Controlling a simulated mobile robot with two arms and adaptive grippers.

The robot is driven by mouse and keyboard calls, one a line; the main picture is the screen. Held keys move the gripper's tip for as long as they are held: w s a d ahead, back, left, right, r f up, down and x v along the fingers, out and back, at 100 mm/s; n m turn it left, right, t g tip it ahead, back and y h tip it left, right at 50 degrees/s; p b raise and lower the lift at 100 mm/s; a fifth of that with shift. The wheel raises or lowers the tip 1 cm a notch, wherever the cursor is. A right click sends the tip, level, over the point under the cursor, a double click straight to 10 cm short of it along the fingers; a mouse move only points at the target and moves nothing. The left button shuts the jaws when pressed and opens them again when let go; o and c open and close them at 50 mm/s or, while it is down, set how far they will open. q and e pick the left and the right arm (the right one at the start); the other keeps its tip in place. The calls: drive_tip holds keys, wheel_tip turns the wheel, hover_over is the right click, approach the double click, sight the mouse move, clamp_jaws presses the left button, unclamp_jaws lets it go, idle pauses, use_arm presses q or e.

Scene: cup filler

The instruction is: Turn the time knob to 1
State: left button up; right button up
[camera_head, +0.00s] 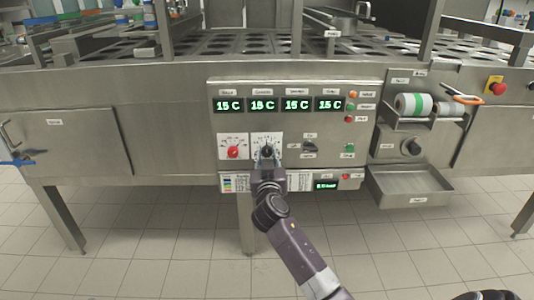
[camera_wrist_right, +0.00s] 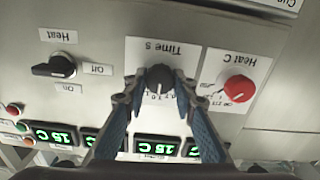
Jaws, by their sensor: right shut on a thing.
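The black time knob (camera_head: 267,150) sits on a white dial plate in the control panel, right of the red heat knob (camera_head: 233,152). In the right wrist view, which is upside down, the time knob (camera_wrist_right: 159,77) lies between the two blue-padded fingers under the "Time s" label. My right gripper (camera_head: 267,159) is shut on this knob, one fingertip on each side; it also shows in the wrist view (camera_wrist_right: 159,85). The fingers hide part of the dial, and I cannot read the knob's setting. My left gripper is not in view.
Green displays (camera_head: 262,105) reading 15 C are above the dials. A black heat switch (camera_head: 309,147) and small coloured buttons (camera_head: 351,107) are to the right. A metal tray (camera_head: 410,187) juts out at the lower right. The tiled floor in front is clear.

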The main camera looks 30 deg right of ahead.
drive_tip(key=shift+f, duration=0.1)
drive_tip(key=o, duration=1.2)
drive_tip(key=shift+c, duration=0.2)
drive_tip(key=shift+s, duration=0.1)
drive_tip(key=v, duration=1.2)
